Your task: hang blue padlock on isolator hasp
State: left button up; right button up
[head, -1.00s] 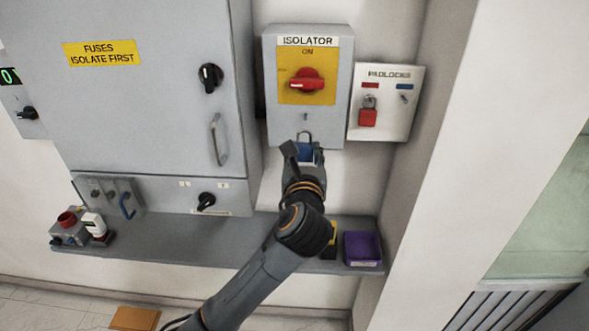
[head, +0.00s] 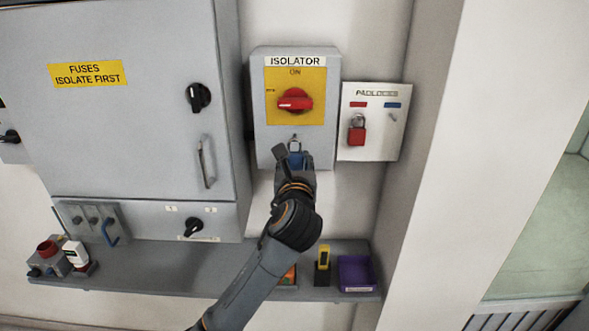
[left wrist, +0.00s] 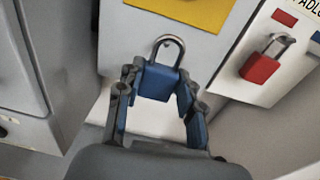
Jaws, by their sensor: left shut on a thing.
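The blue padlock (head: 295,160) is between the fingers of my left gripper (head: 294,163), body down and shackle up. In the left wrist view the padlock (left wrist: 157,82) is held between both fingers of the gripper (left wrist: 158,92), and its steel shackle stands above them. The grey isolator box (head: 262,138) has a red handle (head: 295,100) on a yellow plate marked ON. The shackle top overlaps the small hasp area at the isolator's lower front. I cannot tell whether the shackle is around the hasp or only in front of it. My right gripper is out of view.
A white padlock board (head: 370,145) right of the isolator holds a red padlock (head: 357,135); its blue-labelled peg is bare. A grey cabinet (head: 130,130) with a handle stands left.

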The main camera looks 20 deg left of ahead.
pick_arm(q)
jog(key=shift+b+x, duration=1.15)
jog(key=shift+x, duration=0.45)
jog(key=shift+w, duration=0.25)
jog(key=shift+w+a+f+p, duration=0.1)
jog(key=shift+w+f+p, duration=0.15)
jog(key=shift+w+p, duration=0.3)
jog(key=shift+f, duration=0.15)
jog(key=shift+f, duration=0.1)
jog(key=o, duration=1.3)
